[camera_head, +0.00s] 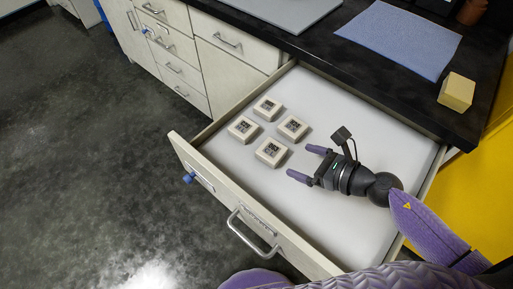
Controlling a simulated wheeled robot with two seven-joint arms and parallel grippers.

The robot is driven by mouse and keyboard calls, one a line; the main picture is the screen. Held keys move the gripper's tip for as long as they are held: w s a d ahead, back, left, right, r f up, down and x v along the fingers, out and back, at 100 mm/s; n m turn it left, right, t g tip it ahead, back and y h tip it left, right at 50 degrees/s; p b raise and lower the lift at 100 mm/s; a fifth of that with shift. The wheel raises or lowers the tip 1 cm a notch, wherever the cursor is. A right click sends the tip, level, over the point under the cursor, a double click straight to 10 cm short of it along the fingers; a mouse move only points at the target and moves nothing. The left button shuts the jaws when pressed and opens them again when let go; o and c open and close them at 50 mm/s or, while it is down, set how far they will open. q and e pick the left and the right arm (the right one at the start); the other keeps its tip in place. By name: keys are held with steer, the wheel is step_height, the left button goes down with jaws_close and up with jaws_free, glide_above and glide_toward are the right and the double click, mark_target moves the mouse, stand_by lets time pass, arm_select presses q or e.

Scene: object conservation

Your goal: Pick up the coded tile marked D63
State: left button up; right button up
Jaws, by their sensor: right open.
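Several small cream tiles with dark coded tops lie in the open drawer (345,120). One tile (267,108) is at the back, one (242,129) at the left, one (292,128) at the right and one (271,152) at the front. The codes are too small to read, so I cannot tell which is D63. My right gripper (304,163) is open and empty, over the drawer floor just right of the front tile, its purple fingers pointing left towards the tiles. My left gripper is not in view.
The drawer front with a metal handle (250,237) and a blue knob (189,178) bounds the drawer. The dark countertop above holds a blue mat (400,38) and a yellow block (456,92).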

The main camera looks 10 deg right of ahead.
mark_target(275, 152)
steer(key=b+x, duration=0.1)
steer(key=x, duration=0.7)
steer(key=shift+w+a+f, duration=0.1)
steer(key=shift+a+f, duration=0.05)
steer(key=shift+f, duration=0.05)
steer(key=c, duration=1.1)
